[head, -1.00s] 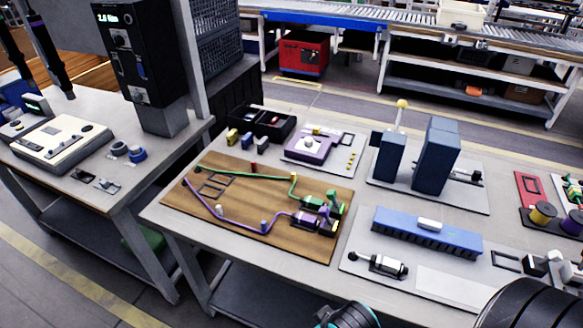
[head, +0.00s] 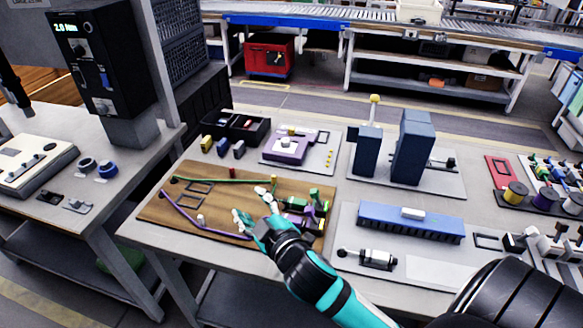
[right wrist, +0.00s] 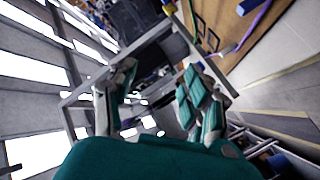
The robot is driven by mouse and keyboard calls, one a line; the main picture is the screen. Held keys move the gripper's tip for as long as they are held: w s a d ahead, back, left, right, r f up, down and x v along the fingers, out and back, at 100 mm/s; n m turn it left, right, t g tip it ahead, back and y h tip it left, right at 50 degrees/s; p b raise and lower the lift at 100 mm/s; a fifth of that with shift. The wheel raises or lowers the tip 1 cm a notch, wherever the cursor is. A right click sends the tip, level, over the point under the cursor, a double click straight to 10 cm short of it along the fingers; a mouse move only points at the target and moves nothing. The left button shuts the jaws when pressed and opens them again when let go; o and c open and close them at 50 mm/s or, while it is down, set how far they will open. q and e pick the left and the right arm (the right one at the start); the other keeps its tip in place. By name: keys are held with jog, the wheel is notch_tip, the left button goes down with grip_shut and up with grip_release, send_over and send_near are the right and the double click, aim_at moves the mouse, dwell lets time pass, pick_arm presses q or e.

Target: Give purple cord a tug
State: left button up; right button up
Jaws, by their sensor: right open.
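The purple cord (head: 184,213) runs across the wooden board (head: 165,212), from its left end past a white peg (head: 201,219) toward the connectors at the right. A purple strip, probably this cord, also shows in the right wrist view (right wrist: 257,22). My right gripper (head: 251,205) is open and empty above the middle of the board. Its fingers point up and left in the head view. Its hand hides the right part of the cord and some of the purple connector. I cannot tell whether a fingertip touches the cord. My left gripper is not in view.
A green cord (head: 215,181) runs along the board's far side to green connectors (head: 312,207). A purple device (head: 286,148) and a black bin (head: 238,128) stand behind. A blue block (head: 410,222) and two dark blue towers (head: 411,148) stand to the right.

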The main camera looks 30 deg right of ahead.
jog(key=w+a+r+n+t+y, duration=0.2)
jog(key=a+r+n+y, duration=0.15)
jog(key=r, duration=0.25)
jog(key=w+a+r+n+t+y, duration=0.2)
jog(key=a+r+n+t+y, duration=0.1)
jog(key=r+n, duration=0.2)
jog(key=s+a+r+n+g+y, duration=0.1)
jog(key=a+r+n+g+y, duration=0.1)
jog(key=a+n+g+y, duration=0.45)
jog(key=s+a+r+n+g+y, duration=0.2)
jog(key=a+n+g+y, duration=0.15)
jog(key=n+y, duration=0.6)
jog(key=n+g+h, duration=1.1)
jog(key=n+h, duration=0.1)
jog(key=h, duration=1)
send_over(292, 218)
notch_tip(292, 218, down, 12)
notch_tip(292, 218, down, 17)
jog(key=shift+a+r+p, duration=0.1)
jog(key=shift+p, duration=0.65)
